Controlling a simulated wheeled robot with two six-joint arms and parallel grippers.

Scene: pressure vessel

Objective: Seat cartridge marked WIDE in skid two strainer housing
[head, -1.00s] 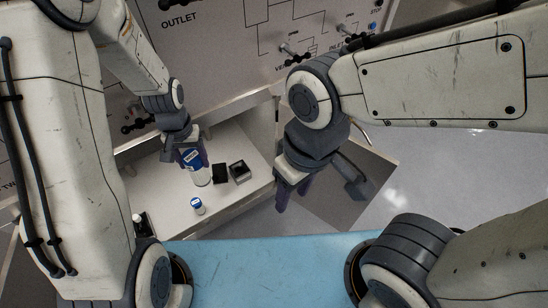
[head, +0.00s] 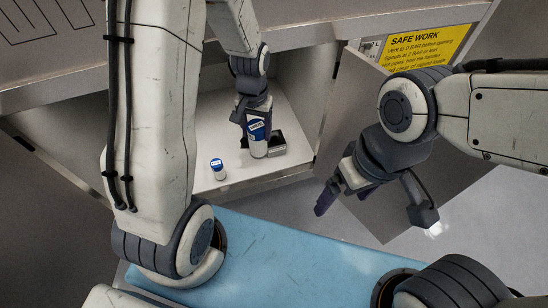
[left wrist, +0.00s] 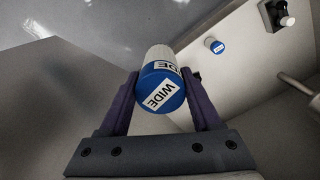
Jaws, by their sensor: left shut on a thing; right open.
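The cartridge marked WIDE (head: 258,147) has a white body and a blue label. In the left wrist view its blue end cap (left wrist: 160,88) faces the camera and reads WIDE. My left gripper (head: 254,108) is shut on it; it also shows in the left wrist view (left wrist: 165,100). The cartridge is upright over the white shelf in the head view; I cannot tell whether it touches. My right gripper (head: 343,194) is open and empty, right of the shelf. I cannot identify the strainer housing.
A small blue-capped cartridge (head: 217,169) stands on the white shelf (head: 208,112). Dark square parts (head: 278,143) sit just right of the held cartridge. A dark holder (left wrist: 281,16) shows in the wrist view. A yellow SAFE WORK sign (head: 428,45) and a blue surface (head: 270,255) are nearby.

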